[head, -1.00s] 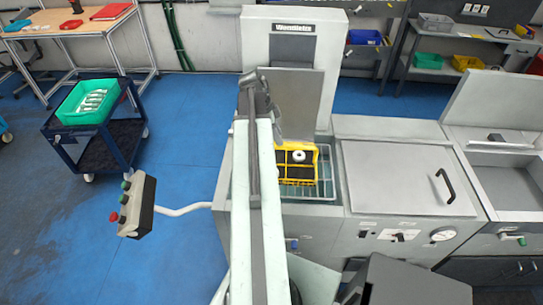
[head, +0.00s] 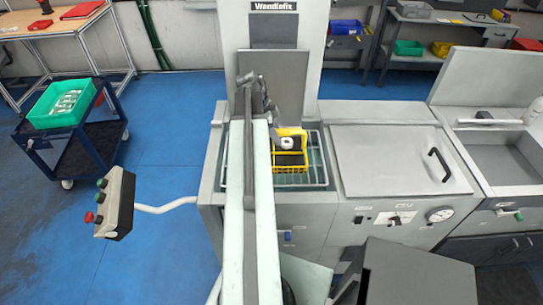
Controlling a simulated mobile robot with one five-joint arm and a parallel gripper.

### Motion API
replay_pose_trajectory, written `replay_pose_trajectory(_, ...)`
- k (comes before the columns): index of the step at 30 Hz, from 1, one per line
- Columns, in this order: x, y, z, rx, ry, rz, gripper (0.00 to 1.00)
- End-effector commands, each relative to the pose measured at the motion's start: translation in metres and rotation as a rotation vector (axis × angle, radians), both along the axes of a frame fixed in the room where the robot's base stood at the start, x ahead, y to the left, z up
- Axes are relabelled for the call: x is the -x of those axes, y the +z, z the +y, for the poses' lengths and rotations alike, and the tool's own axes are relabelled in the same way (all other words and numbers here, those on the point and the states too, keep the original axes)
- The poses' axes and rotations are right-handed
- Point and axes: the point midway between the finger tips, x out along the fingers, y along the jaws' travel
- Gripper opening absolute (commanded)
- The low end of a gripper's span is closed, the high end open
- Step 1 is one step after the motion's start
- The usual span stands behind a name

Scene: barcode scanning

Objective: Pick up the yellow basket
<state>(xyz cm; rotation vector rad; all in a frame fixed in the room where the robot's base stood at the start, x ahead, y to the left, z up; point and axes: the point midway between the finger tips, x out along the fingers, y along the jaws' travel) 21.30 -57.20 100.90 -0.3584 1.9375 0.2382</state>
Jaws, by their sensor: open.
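The yellow basket (head: 291,166) sits in the wire rack (head: 317,172) inside the open grey machine, just right of my arm. A white ring-shaped part and dark contents show in it. My gripper (head: 266,110), at the far end of my long pale arm, is open and just behind and left of the basket in the picture. My arm hides the left part of the rack. Whether the fingers touch the basket cannot be told.
The machine's tall hood (head: 277,40) stands behind the rack. A closed lid with a black handle (head: 440,165) is to the right. A control box (head: 114,203) juts out at left, near a cart with a green crate (head: 60,103). Blue floor is free between.

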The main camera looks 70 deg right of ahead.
Motion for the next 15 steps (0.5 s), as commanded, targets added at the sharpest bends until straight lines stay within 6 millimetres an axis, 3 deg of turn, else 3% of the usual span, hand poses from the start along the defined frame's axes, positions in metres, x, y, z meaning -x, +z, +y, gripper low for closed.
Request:
replay_pose_trajectory(1, 0.0017, -0.0076, -0.0004, 0.000, 0.000, 0.000, 0.43)
replay_pose_trajectory(7, 0.0015, -0.0035, -0.0005, 0.001, 0.001, 0.000, 0.40)
replay_pose_trajectory(11, 0.0012, -0.0034, -0.0004, 0.000, 0.002, 0.000, 0.04)
replay_pose_trajectory(15, 0.0011, -0.0034, -0.0002, 0.000, 0.002, 0.000, 0.00)
